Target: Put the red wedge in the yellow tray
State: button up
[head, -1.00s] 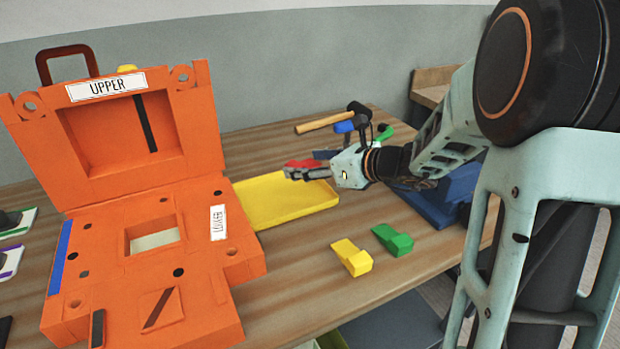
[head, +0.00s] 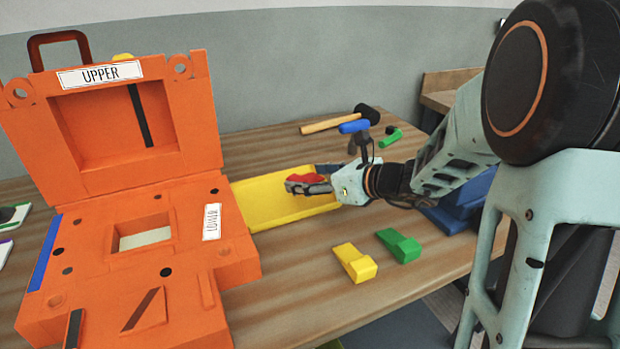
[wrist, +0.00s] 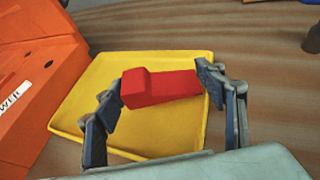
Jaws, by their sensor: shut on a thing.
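The red wedge (head: 308,178) is held in my gripper (head: 305,184), over the right part of the yellow tray (head: 262,208). In the wrist view the red wedge (wrist: 160,88) lies crosswise between the two dark finger pads of my gripper (wrist: 160,94), which is shut on it. The yellow tray (wrist: 85,105) spreads beneath it there, with its floor bare around the wedge. I cannot tell exactly how high the wedge is above the tray floor. My fingers hide part of the wedge in the head view.
An orange mould (head: 90,240) stands close on the tray's left, its upper half raised. A yellow wedge (head: 355,262) and a green wedge (head: 400,246) lie in front of the tray. A hammer (head: 335,121) lies behind. A blue block (head: 465,210) stands to the right.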

jog(key=shift+f+b, duration=0.3)
jog(key=shift+f, duration=0.2)
jog(key=shift+r, duration=0.1)
jog(key=o, duration=1.2)
jog(key=shift+r+p, duration=0.25)
jog(key=shift+p, duration=0.1)
jog(key=p+v, duration=0.3)
jog(key=v, duration=0.9)
jog(key=shift+r, duration=0.25)
